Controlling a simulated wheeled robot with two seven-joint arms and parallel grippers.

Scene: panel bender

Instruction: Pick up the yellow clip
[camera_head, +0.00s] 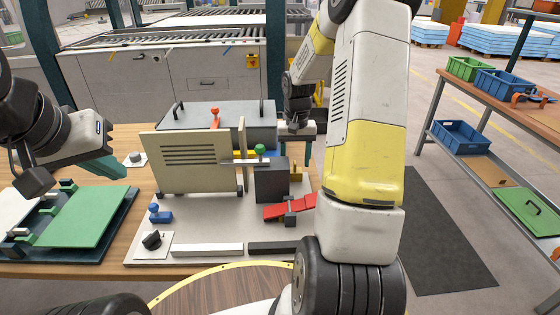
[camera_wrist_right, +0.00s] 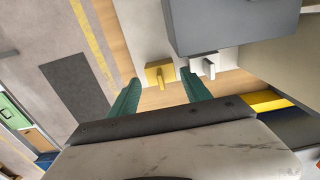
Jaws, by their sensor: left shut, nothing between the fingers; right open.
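The yellow clip (camera_head: 296,173) stands on the right edge of the pale fixture plate, just behind the dark grey block. In the right wrist view the yellow clip (camera_wrist_right: 159,73) lies ahead of and between the two green fingertips, apart from them. My right gripper (camera_wrist_right: 160,93) is open and empty; in the head view it is above and behind the clip, its fingers mostly hidden. My left gripper (camera_head: 118,171) is shut and empty above the table at the left, beside the beige panel.
The beige panel (camera_head: 190,165) stands upright left of the dark grey block (camera_head: 272,182). A white clip (camera_wrist_right: 208,65) is close beside the yellow one. A red clamp (camera_head: 276,212) is on the plate's front right. A green board (camera_head: 85,216) lies at the left.

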